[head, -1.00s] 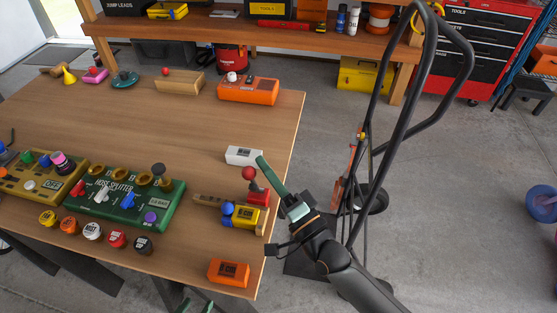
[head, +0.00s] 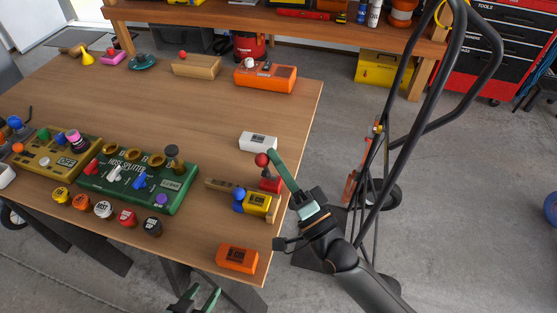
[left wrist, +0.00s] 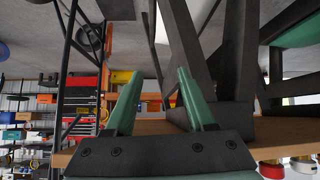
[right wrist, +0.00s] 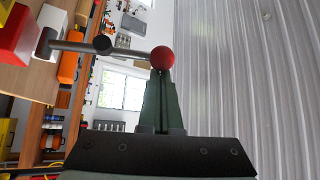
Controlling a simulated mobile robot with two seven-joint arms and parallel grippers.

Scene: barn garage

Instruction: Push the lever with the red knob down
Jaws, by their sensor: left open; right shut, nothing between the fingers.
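The lever's red knob (head: 262,160) stands up above its red base (head: 270,184) near the table's right edge. In the right wrist view the red knob (right wrist: 162,57) sits on a grey rod (right wrist: 80,46) at the fingertips. My right gripper (head: 273,153) is shut and empty, its green fingertips right beside the knob. They look in contact with it or nearly so; I cannot tell which. My left gripper (head: 196,298) is low at the bottom of the head view, beyond the table's front edge. Its green fingers are apart and empty in the left wrist view (left wrist: 157,95).
A yellow device with a blue knob (head: 256,203) stands just in front of the lever. A white box (head: 258,141) is behind it and an orange box (head: 237,258) nearer the front. A green hose splitter board (head: 135,190) lies left. A black-framed cart (head: 420,120) stands right of the table.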

